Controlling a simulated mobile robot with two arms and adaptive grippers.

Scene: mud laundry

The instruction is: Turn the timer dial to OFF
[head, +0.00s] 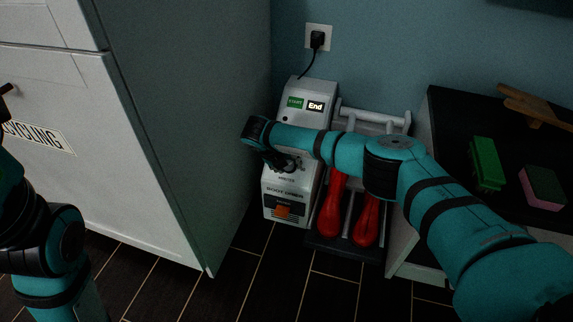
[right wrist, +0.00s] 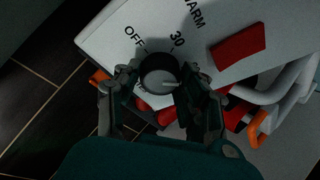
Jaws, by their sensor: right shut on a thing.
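The boot dryer (head: 288,207) is a pale upright unit by the wall, with a lit "End" display and a "start" label. Its timer dial (right wrist: 158,72) is a dark round knob, seen in the right wrist view. "OFF", "30" and "WARM" are printed around the knob. A pale pointer mark on the knob faces right in that view, away from "OFF". My right gripper (right wrist: 158,88) has its fingers closed on both sides of the dial. In the head view, my right gripper (head: 281,162) is at the dryer's front and hides the dial. Only part of my left arm shows.
Red boots (head: 332,209) stand on the dryer's rack beside the unit. A white cabinet (head: 120,150) is close on the left. A plug (head: 317,40) sits in the wall socket.

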